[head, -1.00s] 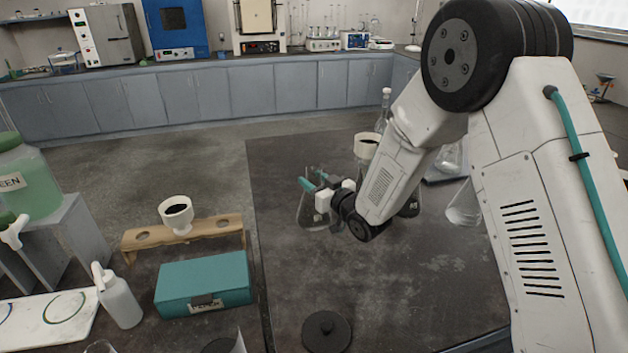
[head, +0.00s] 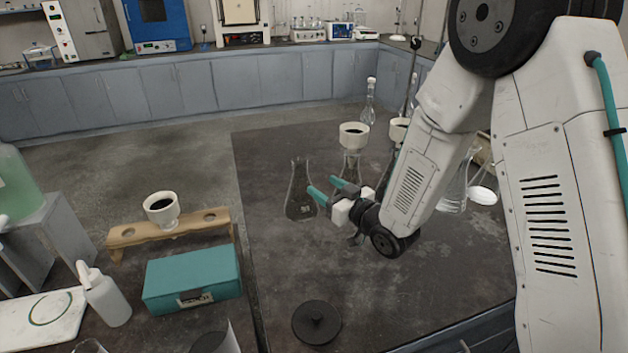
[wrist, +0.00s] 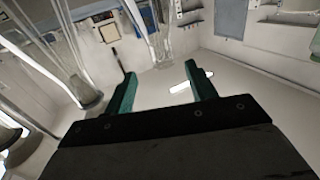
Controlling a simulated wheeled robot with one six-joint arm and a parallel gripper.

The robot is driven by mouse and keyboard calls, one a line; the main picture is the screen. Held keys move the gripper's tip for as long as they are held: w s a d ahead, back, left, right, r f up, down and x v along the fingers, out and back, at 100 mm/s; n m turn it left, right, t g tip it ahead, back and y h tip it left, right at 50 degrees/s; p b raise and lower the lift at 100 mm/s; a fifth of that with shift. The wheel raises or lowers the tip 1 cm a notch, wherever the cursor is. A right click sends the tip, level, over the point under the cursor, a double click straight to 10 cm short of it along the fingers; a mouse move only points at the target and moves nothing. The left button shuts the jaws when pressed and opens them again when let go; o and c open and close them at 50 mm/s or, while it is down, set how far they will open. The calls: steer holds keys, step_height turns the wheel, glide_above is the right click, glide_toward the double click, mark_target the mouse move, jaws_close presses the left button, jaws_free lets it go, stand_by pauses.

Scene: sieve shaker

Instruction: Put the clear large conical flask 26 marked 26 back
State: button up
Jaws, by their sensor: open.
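A clear large conical flask (head: 299,200) stands upright on the dark bench top in the head view, with a small pale mark low on its side that I cannot read for certain. My gripper (head: 325,186) is open, its two green fingers just to the right of this flask and pointing toward it. Nothing shows between the fingers in the wrist view (wrist: 162,80). The fingers look apart from the flask, though the left fingertip is close to its side in the picture.
A flask with a white funnel (head: 353,136) stands close behind my gripper, with another funnel (head: 399,130) beside it. A tall bottle (head: 370,100) stands farther back. More glassware (head: 455,190) is right of my arm. A black lid (head: 316,321) lies in front; bench between is clear.

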steer(key=s+d+r+m+g+h, duration=0.2)
steer(key=s+d+r+h, duration=0.25)
steer(key=d, duration=0.35)
steer(key=s+d+r+m+g+h, duration=0.25)
steer(key=d+r+h, duration=0.25)
steer(key=d, duration=0.4)
steer(key=s+d+r+m+g, duration=0.1)
steer(key=s+r+g, duration=0.1)
steer(key=s, duration=0.8)
steer(key=s+d+r+m+g+h, duration=0.1)
steer(key=s+d+g, duration=0.1)
steer(key=s, duration=0.8)
steer(key=s+d+r+m+g, duration=0.1)
steer(key=s+g, duration=0.3)
steer(key=s, duration=0.6)
steer(key=shift+d+r, duration=0.2)
steer(key=shift+r, duration=0.65)
steer(key=shift+h, duration=0.25)
